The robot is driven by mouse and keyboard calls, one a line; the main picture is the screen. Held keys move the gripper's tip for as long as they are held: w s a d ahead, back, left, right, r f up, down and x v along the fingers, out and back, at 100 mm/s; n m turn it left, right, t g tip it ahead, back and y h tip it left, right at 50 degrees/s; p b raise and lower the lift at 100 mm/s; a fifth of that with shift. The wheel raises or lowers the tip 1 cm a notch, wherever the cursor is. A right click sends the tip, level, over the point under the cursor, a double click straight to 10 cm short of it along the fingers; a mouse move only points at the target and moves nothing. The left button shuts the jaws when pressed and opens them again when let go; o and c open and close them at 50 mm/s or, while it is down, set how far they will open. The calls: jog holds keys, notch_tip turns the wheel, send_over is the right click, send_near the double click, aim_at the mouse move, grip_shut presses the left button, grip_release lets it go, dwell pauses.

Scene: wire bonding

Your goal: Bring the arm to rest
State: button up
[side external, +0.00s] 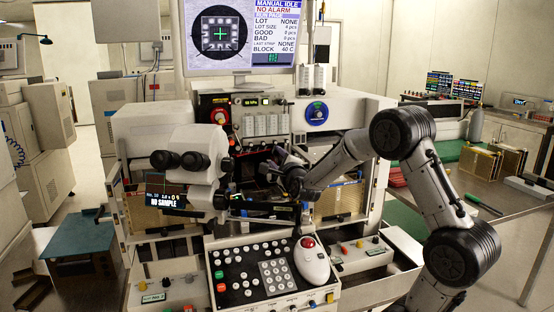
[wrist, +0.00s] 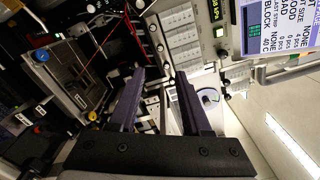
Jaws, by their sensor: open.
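My arm reaches in from the right in the side external view, and its wrist hangs in front of the wire bonder (side external: 155,130). My gripper (side external: 268,168) is small and dark there, against the machine's work area. In the wrist view my gripper (wrist: 160,74) shows two dark fingers standing apart with nothing between them. The machine's panels lie beyond the fingertips, and I cannot tell how far away they are. No held object is visible.
A monitor (side external: 240,35) stands above the machine, and a microscope head (side external: 190,155) juts out left of my gripper. A keypad panel (side external: 265,278) with a white mouse-like control (side external: 311,262) is below. A steel bench (side external: 510,200) with brass-coloured magazines (side external: 480,163) is at the right.

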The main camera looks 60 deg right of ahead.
dwell(0.4)
jog(key=s+a+n+g+y, duration=0.1)
jog(key=s+a+n+y, duration=0.3)
jog(key=a+n, duration=0.6)
jog(key=s+a+n+y, duration=0.1)
jog(key=a+n+y, duration=0.55)
jog(key=a, duration=0.55)
jog(key=s+a+f+n+g, duration=0.2)
jog(key=s+a+n, duration=0.1)
jog(key=s+n, duration=0.2)
jog(key=s+a+f+n+g+y, duration=0.1)
jog(key=s+a+f+n+g, duration=0.1)
jog(key=s+n, duration=0.3)
jog(key=s+a+f+n+g+y, duration=0.1)
jog(key=s+a+n, duration=0.3)
jog(key=s, duration=0.7)
jog(key=shift+f+n+g, duration=0.6)
jog(key=shift+f+n, duration=0.05)
jog(key=shift+n, duration=0.1)
